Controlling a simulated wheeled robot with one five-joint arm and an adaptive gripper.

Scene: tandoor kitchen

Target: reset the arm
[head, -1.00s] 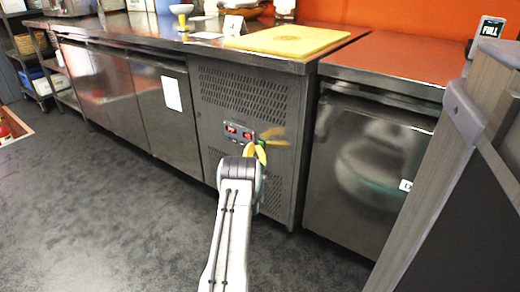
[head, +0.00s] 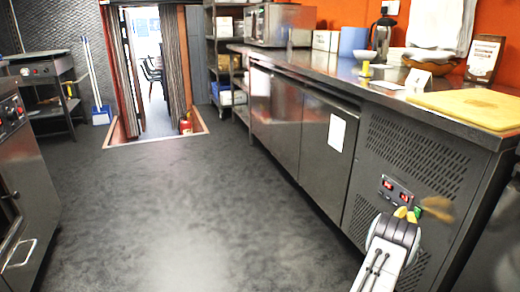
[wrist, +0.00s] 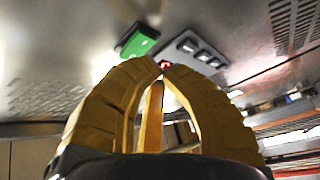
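My gripper (head: 406,214) shows at the lower right of the head view, at the end of my grey arm, in front of the vented steel counter front. In the wrist view its yellow fingers (wrist: 163,66) curve inward and their tips come together. A narrow yellow-brown strip stands between them; I cannot tell whether it is another finger. I see no object held. A grey switch panel (head: 396,191) with red lights is just behind the gripper, and it also shows in the wrist view (wrist: 197,50). A green block (wrist: 138,40) is beside that panel.
The steel counter (head: 300,120) runs along the right, bearing a yellow cutting board (head: 470,106) and a wooden bowl (head: 427,62). An oven unit (head: 22,185) stands at the left. The dark floor (head: 190,210) between is clear, up to a doorway with a red extinguisher (head: 186,124).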

